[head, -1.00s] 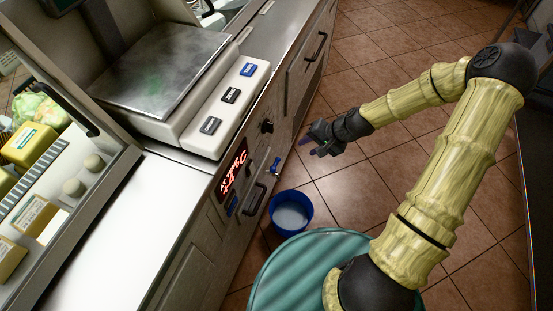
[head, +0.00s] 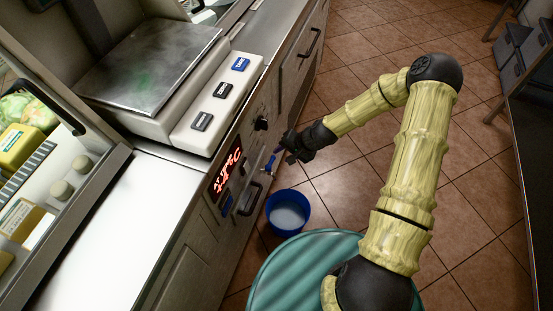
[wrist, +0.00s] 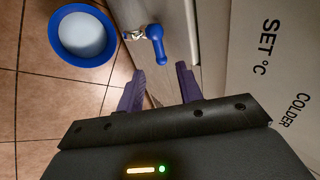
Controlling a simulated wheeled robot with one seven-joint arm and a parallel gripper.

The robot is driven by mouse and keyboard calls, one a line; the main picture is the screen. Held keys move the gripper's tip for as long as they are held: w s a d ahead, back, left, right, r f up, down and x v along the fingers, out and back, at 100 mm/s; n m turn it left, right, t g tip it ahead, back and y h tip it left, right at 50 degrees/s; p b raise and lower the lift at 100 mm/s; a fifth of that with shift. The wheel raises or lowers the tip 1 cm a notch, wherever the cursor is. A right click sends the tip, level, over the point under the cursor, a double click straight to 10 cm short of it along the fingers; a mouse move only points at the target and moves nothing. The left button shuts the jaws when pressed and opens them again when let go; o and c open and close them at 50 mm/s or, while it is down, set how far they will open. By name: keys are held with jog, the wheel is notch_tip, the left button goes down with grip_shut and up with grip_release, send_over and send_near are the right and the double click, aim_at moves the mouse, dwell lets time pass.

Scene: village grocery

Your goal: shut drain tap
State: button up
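The drain tap (head: 270,165) is on the front of the counter, low down, with a blue lever handle. In the wrist view the blue handle (wrist: 157,46) is just beyond my fingertips, and its metal body is beside it. My gripper (head: 281,145) is close to the tap on the counter's front. In the wrist view my gripper (wrist: 157,75) shows two purple fingers spread apart with nothing between them. The handle tip lies ahead of the gap and looks apart from both fingers.
A blue bucket (head: 271,220) with pale liquid stands on the tiled floor below the tap; the wrist view also shows it (wrist: 58,45). A dark knob (head: 262,123), a red display (head: 226,172) and a drawer handle (head: 250,198) are near the tap. Open floor lies to the right.

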aim_at(273, 159)
jog(key=b+x, duration=0.1)
jog(key=x, duration=0.4)
jog(key=shift+w+a+f, duration=0.1)
jog(key=shift+a+f, duration=0.05)
jog(key=shift+f, duration=0.1)
grip_shut()
